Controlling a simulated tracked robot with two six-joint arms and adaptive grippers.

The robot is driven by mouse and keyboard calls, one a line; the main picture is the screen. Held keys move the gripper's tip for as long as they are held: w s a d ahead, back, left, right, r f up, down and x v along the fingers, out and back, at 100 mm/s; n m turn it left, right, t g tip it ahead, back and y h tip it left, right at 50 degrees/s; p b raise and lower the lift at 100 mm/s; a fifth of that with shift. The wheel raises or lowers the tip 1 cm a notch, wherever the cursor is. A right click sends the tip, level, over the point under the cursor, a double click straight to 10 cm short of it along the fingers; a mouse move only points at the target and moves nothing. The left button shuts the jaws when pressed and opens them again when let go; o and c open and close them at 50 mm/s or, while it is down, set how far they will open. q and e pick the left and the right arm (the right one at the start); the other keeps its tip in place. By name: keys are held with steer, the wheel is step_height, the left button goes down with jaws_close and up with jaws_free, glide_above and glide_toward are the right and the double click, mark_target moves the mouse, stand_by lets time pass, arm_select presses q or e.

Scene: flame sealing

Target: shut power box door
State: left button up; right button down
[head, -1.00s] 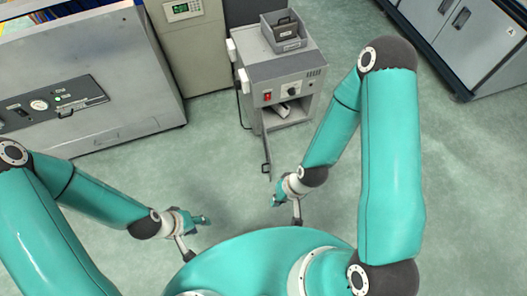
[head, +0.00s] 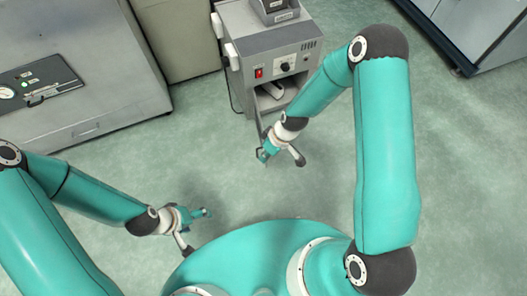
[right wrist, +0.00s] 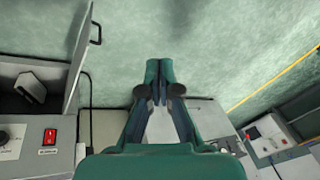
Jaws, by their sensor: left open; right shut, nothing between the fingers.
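The power box (head: 268,52) is a grey cabinet with a red switch, a knob and an open lower compartment. Its door (head: 257,112) stands open, jutting toward me and seen nearly edge-on. In the right wrist view the door (right wrist: 76,62) is at upper left, with a dark handle (right wrist: 97,34) on its right face. My right gripper (head: 264,155) is shut and empty near the door's free end, partly covering it; contact cannot be told in the head view. In the right wrist view its fingers (right wrist: 160,72) are right of the door, apart from it. My left gripper (head: 203,212) is open over the floor.
A pale object (head: 273,88) lies in the compartment, and a grey tray (head: 278,10) sits on top of the box. A large grey machine (head: 90,110) stands at left, a beige cabinet (head: 178,40) behind. Green floor (head: 330,190) is free in front and to the right.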

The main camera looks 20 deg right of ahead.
steer(key=w+d+f+n+b, duration=0.4)
steer(key=w+f+n+b, duration=0.55)
steer(key=w+b, duration=0.45)
arm_select(q)
step_height(320, 180, down, 20)
steer(key=b, duration=0.3)
steer(key=shift+f, duration=0.2)
arm_select(e)
step_height(320, 180, down, 9)
steer(key=shift+s+d+n, duration=0.2)
steer(key=shift+n, duration=0.25)
